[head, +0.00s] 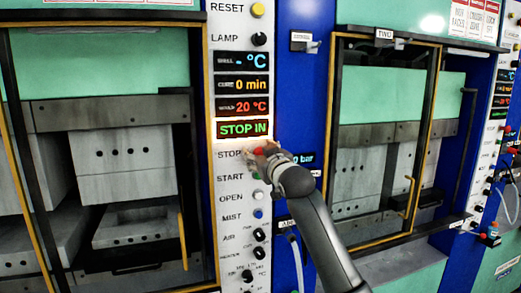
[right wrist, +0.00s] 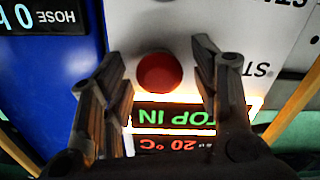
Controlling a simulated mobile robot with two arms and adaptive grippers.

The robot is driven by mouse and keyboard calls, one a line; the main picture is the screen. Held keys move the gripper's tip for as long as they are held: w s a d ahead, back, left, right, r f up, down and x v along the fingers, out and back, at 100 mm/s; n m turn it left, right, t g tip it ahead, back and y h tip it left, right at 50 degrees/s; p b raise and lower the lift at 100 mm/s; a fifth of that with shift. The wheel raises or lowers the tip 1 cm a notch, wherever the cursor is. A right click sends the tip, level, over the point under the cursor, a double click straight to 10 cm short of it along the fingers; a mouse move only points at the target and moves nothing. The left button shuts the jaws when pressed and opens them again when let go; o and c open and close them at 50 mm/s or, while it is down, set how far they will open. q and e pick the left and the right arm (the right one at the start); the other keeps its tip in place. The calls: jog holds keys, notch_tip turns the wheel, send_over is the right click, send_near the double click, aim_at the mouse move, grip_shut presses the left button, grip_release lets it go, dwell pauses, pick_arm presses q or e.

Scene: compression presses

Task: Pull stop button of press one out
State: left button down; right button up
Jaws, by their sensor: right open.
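The red stop button (right wrist: 160,73) of press one sits on the white control panel. In the right wrist view it lies between the two open fingers of my right gripper (right wrist: 163,80), with a gap to each finger. In the head view my right gripper (head: 259,149) is at the STOP row of the panel (head: 228,190), and only a bit of the red button (head: 258,151) shows there. The display above it (head: 242,129) reads STOP IN in green and also shows upside down in the right wrist view (right wrist: 175,115). My left gripper is not in view.
Start, open and mist buttons (head: 258,213) run down the panel below the stop button, with knobs under them. Press one's chamber (head: 120,150) is at left behind a yellow-edged frame. Press two (head: 365,150) stands at right past a blue column (head: 298,90).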

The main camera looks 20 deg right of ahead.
jog(key=shift+w, duration=0.1)
grip_shut()
dwell(0.4)
jog(key=shift+s+f, duration=0.15)
jog(key=shift+s, duration=0.55)
jog(key=shift+c, duration=2.3)
grip_release()
jog(key=o, duration=0.5)
jog(key=shift+s, duration=0.15)
jog(key=shift+c, duration=0.2)
jog(key=shift+s+r, duration=0.1)
jog(key=shift+r, duration=0.1)
